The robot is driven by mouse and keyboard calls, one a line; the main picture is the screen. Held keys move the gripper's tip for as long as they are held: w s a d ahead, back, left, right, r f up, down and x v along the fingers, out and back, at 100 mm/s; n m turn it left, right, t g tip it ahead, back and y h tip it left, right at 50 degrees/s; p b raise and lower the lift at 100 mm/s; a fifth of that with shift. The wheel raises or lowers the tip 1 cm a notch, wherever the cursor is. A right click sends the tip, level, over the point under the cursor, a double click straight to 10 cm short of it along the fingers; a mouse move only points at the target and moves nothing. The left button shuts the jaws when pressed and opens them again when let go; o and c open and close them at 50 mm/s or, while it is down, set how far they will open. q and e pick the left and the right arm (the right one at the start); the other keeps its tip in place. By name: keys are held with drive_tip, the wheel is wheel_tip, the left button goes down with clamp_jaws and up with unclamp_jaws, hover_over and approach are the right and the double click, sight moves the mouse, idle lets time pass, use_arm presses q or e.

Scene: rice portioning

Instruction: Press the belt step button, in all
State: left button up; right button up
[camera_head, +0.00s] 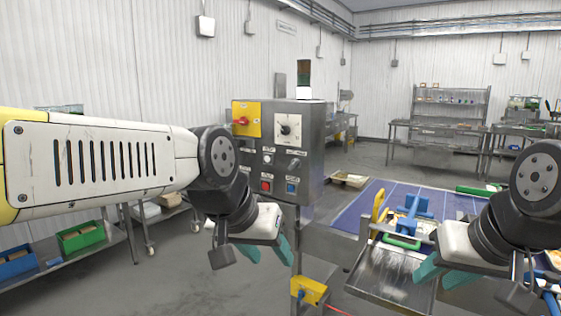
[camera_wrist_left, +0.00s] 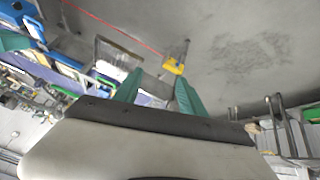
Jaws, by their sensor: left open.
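The grey control box (camera_head: 304,150) stands on a post left of the blue belt (camera_head: 350,212). Its front carries a red button (camera_head: 266,186), a blue button (camera_head: 291,188), a dial (camera_head: 288,128) and a red switch on a yellow plate (camera_head: 240,120). The button labels are too small to read, so I cannot tell which is the belt step button. My left gripper (camera_head: 267,250) is open and empty, below and in front of the box; its teal fingers also show apart in the left wrist view (camera_wrist_left: 157,92). My right gripper (camera_head: 445,275) is by the metal tray; its grip is unclear.
The metal tray (camera_head: 378,280) lies at the belt's near end, with yellow, blue and green tools beyond it. A yellow box (camera_head: 309,291) is low on the post, with a red cable beside it. A bench with green and blue bins (camera_head: 80,237) stands left.

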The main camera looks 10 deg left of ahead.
use_arm(q)
clamp_jaws()
idle(1.4)
